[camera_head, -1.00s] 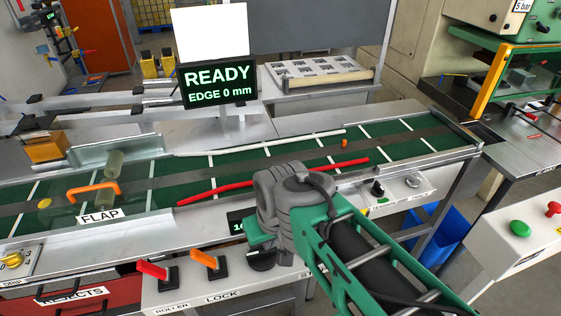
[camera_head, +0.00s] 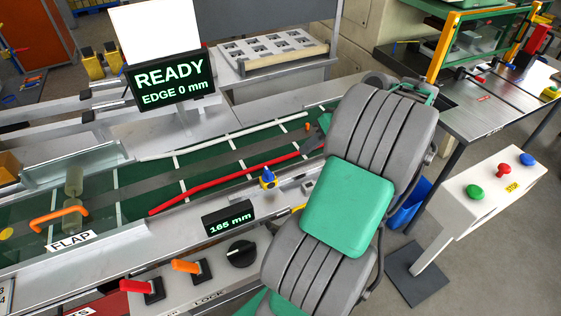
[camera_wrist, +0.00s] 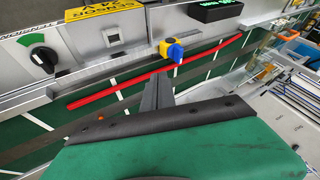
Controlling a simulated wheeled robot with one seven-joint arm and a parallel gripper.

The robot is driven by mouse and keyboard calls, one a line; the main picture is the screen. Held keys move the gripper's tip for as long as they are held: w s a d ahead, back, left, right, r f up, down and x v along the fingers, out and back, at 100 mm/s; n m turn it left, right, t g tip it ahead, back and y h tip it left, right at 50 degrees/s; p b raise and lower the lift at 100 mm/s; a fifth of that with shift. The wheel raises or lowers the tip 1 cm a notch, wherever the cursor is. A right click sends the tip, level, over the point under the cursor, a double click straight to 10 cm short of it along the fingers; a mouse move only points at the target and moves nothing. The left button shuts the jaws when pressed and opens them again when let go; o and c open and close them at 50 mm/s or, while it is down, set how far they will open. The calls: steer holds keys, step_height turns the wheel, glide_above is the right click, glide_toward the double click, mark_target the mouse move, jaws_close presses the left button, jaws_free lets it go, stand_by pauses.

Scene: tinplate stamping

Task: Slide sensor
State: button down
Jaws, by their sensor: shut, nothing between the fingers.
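A small yellow-and-blue block (camera_head: 267,178), which looks like the sensor, sits on the metal rail along the belt's near side. It also shows in the wrist view (camera_wrist: 172,50), beside the red strip. My gripper (camera_wrist: 160,80) is shut and empty in the wrist view, its narrow grey fingers above the belt and apparently a short way from the block. In the head view my arm hides most of the gripper. The display below the block (camera_head: 229,217) reads 165 mm. The yellow label in the wrist view (camera_wrist: 97,12) reads SENSOR 24 V.
A red strip (camera_head: 225,185) and a white strip (camera_head: 215,145) run along the green belt. An orange flap handle (camera_head: 58,215), red lever (camera_head: 140,287), orange lever (camera_head: 188,267) and black knob (camera_head: 241,253) lie left of my arm. The screen (camera_head: 170,83) reads READY, EDGE 0 mm. A button post (camera_head: 480,200) stands right.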

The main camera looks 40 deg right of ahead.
mark_target(268, 179)
steer(key=a+r+x, duration=0.1)
steer(key=a+x, duration=0.1)
steer(key=x, duration=0.9)
steer(key=shift+s+a+p, duration=0.2)
steer(key=shift+a+p, duration=0.05)
steer(key=shift+p, duration=0.15)
steer(key=shift+a, duration=0.1)
